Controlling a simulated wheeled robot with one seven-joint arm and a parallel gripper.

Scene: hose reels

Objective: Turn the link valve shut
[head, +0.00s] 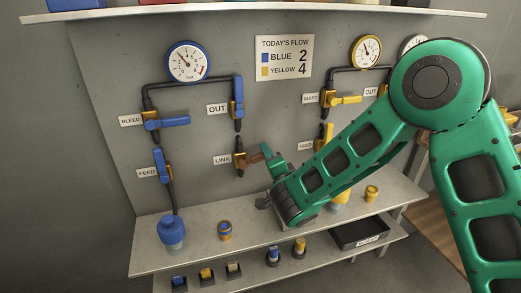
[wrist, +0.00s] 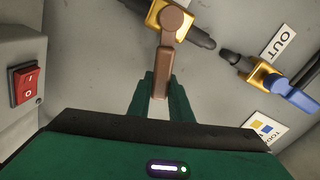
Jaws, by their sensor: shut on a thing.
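The link valve (head: 240,161), beside the LINK label, has a brown handle (head: 256,157) pointing right, roughly across its short black pipe ends. My gripper (head: 269,157) reaches in from the right, and its green fingers meet the handle's outer end. In the wrist view, the brown handle (wrist: 167,58) runs from the yellow valve body (wrist: 157,18) down between the fingertips. My gripper (wrist: 161,92) is shut on the handle there. The finger contact is partly hidden in the head view.
The blue OUT valve (head: 238,97) sits just above, handle upright; in the wrist view it is at the right (wrist: 285,92). A red switch (wrist: 26,84) is at the wrist view's left. The shelf (head: 195,243) below holds a blue bottle (head: 171,230).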

